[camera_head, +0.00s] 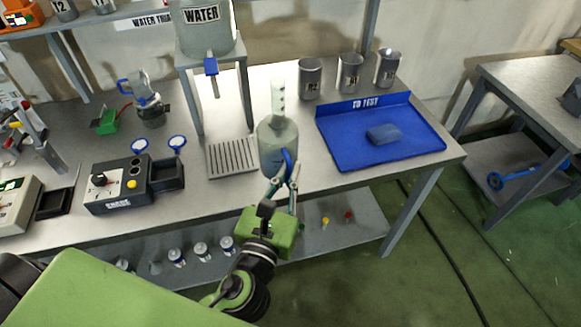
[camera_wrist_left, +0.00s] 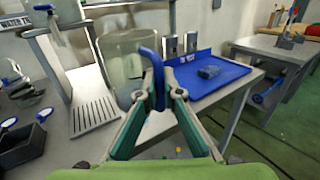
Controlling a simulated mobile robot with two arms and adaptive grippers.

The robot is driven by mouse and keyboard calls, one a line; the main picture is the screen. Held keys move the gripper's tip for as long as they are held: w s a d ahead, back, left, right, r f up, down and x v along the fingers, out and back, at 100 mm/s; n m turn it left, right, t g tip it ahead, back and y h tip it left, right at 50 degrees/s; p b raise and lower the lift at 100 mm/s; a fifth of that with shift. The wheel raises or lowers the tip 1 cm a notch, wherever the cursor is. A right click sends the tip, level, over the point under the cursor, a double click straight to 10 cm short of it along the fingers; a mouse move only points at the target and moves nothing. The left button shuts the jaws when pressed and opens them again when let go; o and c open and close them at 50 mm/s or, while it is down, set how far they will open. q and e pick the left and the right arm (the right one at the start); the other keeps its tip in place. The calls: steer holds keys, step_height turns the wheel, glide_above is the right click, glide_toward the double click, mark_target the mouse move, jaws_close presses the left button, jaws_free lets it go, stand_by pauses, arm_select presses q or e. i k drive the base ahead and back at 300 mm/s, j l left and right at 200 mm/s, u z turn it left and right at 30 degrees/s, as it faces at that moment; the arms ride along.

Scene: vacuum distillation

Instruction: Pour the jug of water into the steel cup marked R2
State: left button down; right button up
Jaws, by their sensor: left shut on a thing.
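My left gripper (camera_head: 283,190) is shut on the blue handle of the jug (camera_head: 272,146), a translucent grey-green vessel. The jug is upright near the front edge of the table; I cannot tell whether its base touches the top. It also shows large in the left wrist view (camera_wrist_left: 124,68), with the handle between the fingers of the left gripper (camera_wrist_left: 160,92). The steel cup marked R2 (camera_head: 310,79) stands at the back of the table, behind and right of the jug. My right gripper is not in view.
Two more steel cups, R1 (camera_head: 349,73) and another (camera_head: 387,69), stand right of R2. A blue tray (camera_head: 345,155) marked TO TEST holds a blue-grey item (camera_head: 384,134). A slotted drain plate (camera_head: 232,170) and the WATER tank (camera_head: 206,35) are left of the jug.

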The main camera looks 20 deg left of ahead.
mark_target(310, 68)
steer(key=i+l+u, duration=0.2)
steer(key=i+l, duration=0.3)
steer(key=i+l+u, duration=0.25)
steer(key=i+l, duration=0.35)
steer(key=i+l+u, duration=0.2)
steer(key=i+l, duration=0.4)
steer(key=l, duration=0.1)
